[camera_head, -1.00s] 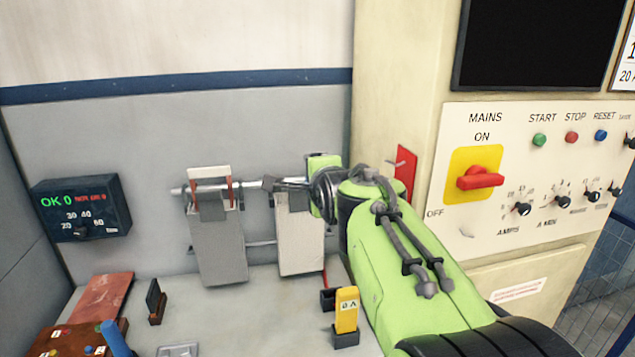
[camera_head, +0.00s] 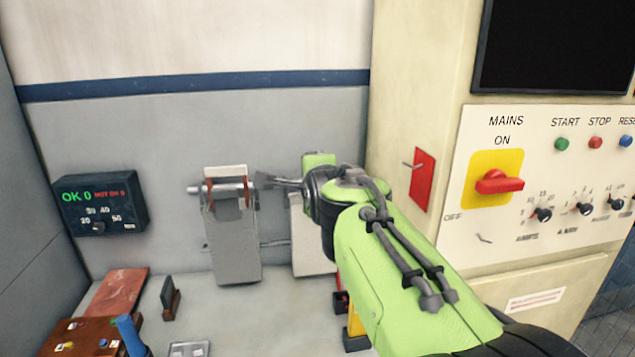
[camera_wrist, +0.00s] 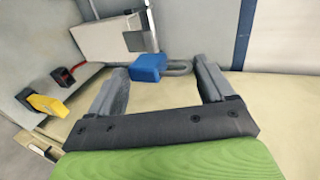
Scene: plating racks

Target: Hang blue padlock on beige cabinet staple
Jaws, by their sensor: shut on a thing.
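The blue padlock (camera_wrist: 148,68) is held between the two fingers of my gripper (camera_wrist: 165,72) in the wrist view. Its blue body is near the left finger, and its grey shackle (camera_wrist: 180,68) points towards the right finger. In the head view my gripper (camera_head: 270,182) points left beside the grey hanging rack, and the padlock cannot be made out there. The beige cabinet (camera_head: 410,90) stands at the right. A red plate (camera_head: 422,182) with a metal peg is on its side, and a small metal hook (camera_head: 483,238) is on its front. I cannot tell which is the staple.
A grey rack plate (camera_head: 235,250) hangs from a horizontal bar on the wall, with a white one (camera_head: 312,255) beside it. A yellow block (camera_head: 355,325) stands on the bench partly behind my arm. A timer box (camera_head: 100,203) is at left. The cabinet panel carries a red mains switch (camera_head: 498,182).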

